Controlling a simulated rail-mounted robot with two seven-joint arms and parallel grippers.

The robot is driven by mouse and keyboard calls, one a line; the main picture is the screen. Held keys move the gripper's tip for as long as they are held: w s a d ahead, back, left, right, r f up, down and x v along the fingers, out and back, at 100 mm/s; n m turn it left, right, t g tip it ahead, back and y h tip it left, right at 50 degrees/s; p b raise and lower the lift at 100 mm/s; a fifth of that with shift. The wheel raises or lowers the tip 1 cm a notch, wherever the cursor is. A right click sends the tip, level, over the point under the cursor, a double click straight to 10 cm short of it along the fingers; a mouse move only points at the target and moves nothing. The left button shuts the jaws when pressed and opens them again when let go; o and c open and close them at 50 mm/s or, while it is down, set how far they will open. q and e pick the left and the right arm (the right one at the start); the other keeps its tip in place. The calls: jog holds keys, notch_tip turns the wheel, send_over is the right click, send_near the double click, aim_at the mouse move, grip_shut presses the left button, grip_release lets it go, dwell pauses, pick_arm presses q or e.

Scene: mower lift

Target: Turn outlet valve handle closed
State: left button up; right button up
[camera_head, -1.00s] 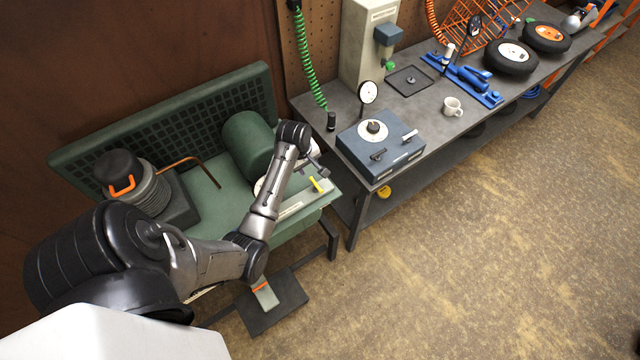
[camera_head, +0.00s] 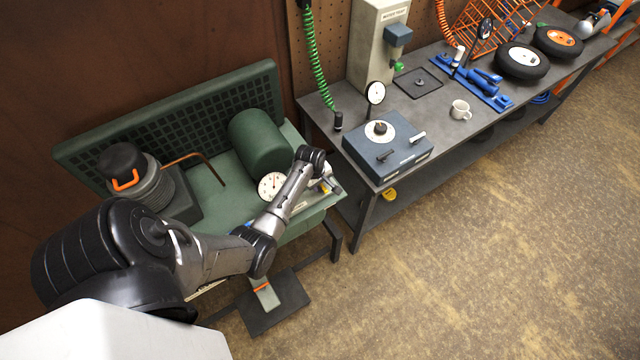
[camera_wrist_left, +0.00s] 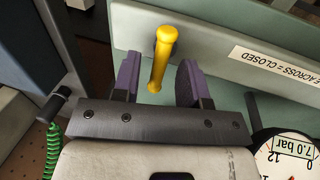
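The yellow valve handle (camera_wrist_left: 162,55) stands between the two purple-padded fingers of my left gripper (camera_wrist_left: 158,78) in the left wrist view. The fingers are open, with a gap on both sides of the handle. A label reading "ACROSS = CLOSED" (camera_wrist_left: 277,66) is on the pale green panel (camera_wrist_left: 215,60) beside it. In the head view my left gripper (camera_head: 331,184) is over the right end of the green unit (camera_head: 215,205), and a bit of the yellow handle (camera_head: 323,188) shows beside it. My right gripper is in neither view.
A round gauge (camera_head: 271,185) sits left of the gripper; its plate in the wrist view reads 7.0 bar. A green tank (camera_head: 260,143) is behind it. A grey workbench (camera_head: 345,128) with a blue box (camera_head: 388,150) stands to the right. A foot pedal (camera_head: 274,302) lies below.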

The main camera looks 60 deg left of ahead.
pick_arm(q)
jog(key=shift+w+f, duration=0.1)
jog(key=shift+f, duration=0.35)
jog(key=shift+c, duration=0.2)
grip_shut()
